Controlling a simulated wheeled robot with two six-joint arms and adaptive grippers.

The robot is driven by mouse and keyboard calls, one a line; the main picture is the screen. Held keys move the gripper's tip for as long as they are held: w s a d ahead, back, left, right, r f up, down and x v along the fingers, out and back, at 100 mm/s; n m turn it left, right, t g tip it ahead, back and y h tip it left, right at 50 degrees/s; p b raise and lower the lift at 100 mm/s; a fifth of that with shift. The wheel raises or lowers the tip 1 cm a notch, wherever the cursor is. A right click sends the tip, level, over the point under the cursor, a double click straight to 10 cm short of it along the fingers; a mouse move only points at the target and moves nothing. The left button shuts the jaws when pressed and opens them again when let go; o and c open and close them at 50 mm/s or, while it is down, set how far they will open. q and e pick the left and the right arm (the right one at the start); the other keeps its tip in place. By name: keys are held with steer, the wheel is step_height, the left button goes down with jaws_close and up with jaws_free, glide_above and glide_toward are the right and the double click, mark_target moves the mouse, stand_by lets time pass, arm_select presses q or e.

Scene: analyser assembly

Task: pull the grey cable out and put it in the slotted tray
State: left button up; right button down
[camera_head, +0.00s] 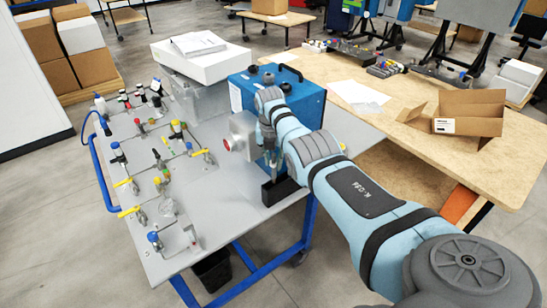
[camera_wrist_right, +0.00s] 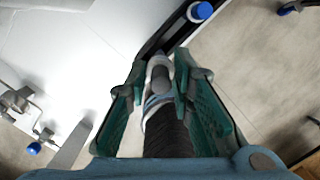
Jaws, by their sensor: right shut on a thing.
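My right gripper (camera_head: 270,165) points down in front of the blue analyser box (camera_head: 305,103), just above a black slotted tray (camera_head: 285,190). In the right wrist view its green fingers (camera_wrist_right: 163,85) are shut on the cable (camera_wrist_right: 166,134), which has a dark ribbed body, a pale blue-and-white ring and a grey-white tip. In that view the tip lies near a dark bar, probably the tray's edge (camera_wrist_right: 190,31). I cannot tell whether the tip touches it. The cable's far end is hidden. My left gripper is not in view.
The tray stands near the right edge of the grey cart top (camera_head: 225,215). Valves and fittings (camera_head: 165,155) fill its left side. A wooden table (camera_head: 400,135) with an open carton (camera_head: 470,113) stands at right.

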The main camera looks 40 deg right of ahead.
mark_target(273, 178)
steer(key=shift+f+b, duration=3.45)
steer(key=shift+f, duration=0.6)
steer(key=c, duration=1.3)
jaws_free()
steer(key=shift+r, duration=0.1)
step_height(273, 178, up, 7)
steer(key=p, duration=0.7)
steer(key=shift+r, duration=0.1)
